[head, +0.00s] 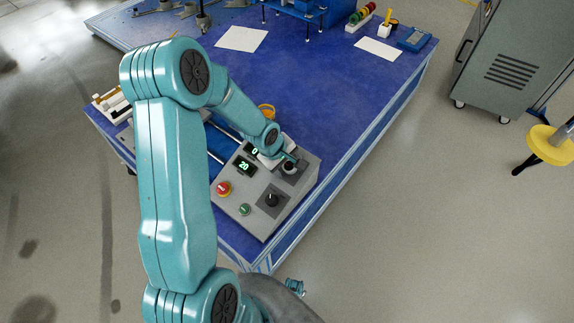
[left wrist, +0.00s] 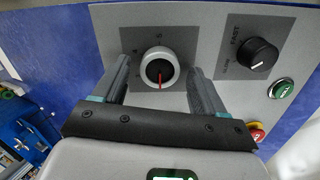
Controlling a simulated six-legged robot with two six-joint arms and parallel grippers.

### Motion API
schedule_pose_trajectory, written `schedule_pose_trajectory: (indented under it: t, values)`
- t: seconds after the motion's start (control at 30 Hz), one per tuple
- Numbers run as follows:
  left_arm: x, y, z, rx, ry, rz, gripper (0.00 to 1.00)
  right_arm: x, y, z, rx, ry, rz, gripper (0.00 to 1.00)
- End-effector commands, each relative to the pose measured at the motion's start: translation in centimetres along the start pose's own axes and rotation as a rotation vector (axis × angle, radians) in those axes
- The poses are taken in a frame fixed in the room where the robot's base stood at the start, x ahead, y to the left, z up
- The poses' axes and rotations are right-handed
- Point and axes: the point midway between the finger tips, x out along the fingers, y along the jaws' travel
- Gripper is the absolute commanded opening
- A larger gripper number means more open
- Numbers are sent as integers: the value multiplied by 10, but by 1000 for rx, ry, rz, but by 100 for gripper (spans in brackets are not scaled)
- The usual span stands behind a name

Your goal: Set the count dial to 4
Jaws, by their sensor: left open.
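The count dial (left wrist: 160,68) is a round knob with a pale ring, a dark centre and a red pointer line. In the left wrist view the line points down the picture. In the head view the gripper partly covers the dial (head: 289,168). My right gripper is not in view.
The grey control box (head: 232,203) also carries a black slow-fast knob (head: 271,199), a red button (head: 223,188) and a green button (head: 244,209). A green display (head: 244,166) reads 20; another reads 0. An orange ring-shaped thing (head: 267,110) stands behind the box on the blue table (head: 330,95).

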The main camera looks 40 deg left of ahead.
Motion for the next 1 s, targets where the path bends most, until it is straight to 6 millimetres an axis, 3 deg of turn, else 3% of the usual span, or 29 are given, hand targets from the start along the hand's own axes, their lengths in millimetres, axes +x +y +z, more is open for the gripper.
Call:
schedule_pose_trajectory:
  t: [0.23, 0.4, 0.73, 1.0]
  values:
    - [1, 2, 0, -1, 0, 0, 68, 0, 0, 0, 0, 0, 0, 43]
    - [1, 2, 0, -1, 0, -1, 15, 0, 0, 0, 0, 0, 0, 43]
    - [2, 2, 0, 33, 0, -3, 15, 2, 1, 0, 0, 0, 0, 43]
    - [3, 2, 1, 193, 0, -16, 15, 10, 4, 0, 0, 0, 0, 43]
